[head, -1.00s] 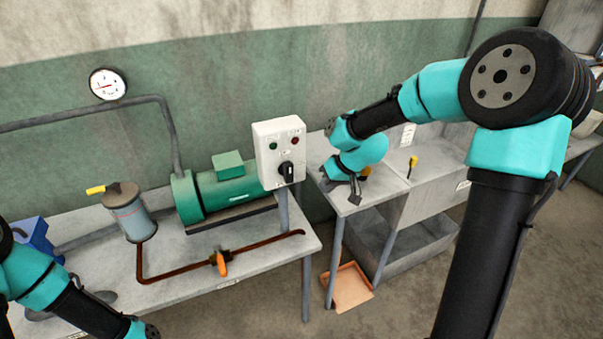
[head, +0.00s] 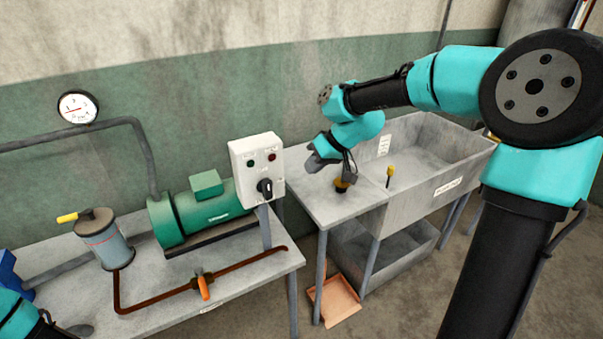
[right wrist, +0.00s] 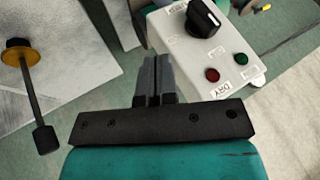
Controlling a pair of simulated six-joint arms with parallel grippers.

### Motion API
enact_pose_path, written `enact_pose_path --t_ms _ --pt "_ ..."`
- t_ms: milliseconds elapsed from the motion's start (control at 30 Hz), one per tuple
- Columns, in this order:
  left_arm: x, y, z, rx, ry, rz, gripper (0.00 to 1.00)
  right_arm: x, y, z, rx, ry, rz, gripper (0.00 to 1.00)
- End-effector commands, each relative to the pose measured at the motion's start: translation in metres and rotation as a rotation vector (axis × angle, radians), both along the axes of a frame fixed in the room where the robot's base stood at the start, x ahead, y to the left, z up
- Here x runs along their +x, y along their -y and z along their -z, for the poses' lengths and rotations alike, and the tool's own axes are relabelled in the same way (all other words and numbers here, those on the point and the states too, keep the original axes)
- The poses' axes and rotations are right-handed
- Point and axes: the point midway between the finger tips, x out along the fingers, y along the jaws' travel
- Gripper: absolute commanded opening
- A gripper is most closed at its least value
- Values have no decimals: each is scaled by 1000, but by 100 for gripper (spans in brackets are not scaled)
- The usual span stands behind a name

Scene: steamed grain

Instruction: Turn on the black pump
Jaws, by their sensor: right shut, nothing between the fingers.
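A white control box (head: 238,150) stands on a post by the bench. It has a black rotary knob (head: 265,188), a green lamp (head: 250,163) and a red lamp (head: 271,157). My right gripper (head: 314,160) is shut and empty, to the right of the box and apart from it. In the right wrist view, my shut fingers (right wrist: 157,78) lie left of the box (right wrist: 182,45), whose black knob (right wrist: 203,18) shows near the top edge. A green motor unit (head: 205,208) lies left of the box. I cannot pick out a black pump.
A yellow-and-black lever piece (head: 341,185) stands on the grey side table below my right gripper. A basin (head: 440,185) is right of it. An orange-handled valve (head: 203,285) and a grey-blue canister (head: 103,245) are on the bench. An orange tray (head: 335,300) lies on the floor.

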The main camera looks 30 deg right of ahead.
Motion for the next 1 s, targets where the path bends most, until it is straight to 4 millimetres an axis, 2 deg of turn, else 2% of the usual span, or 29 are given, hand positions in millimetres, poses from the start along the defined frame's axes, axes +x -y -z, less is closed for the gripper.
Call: enact_pose_path --t_ms 567,800,1000 --pt "0 0 0 0 0 0 0 34 -44 74 0 -4 -1 0" --pt "0 0 0 0 0 0 0 33 -76 72 0 -1 -3 0" --pt "0 0 0 0 0 0 0 33 -83 72 0 0 0 0"
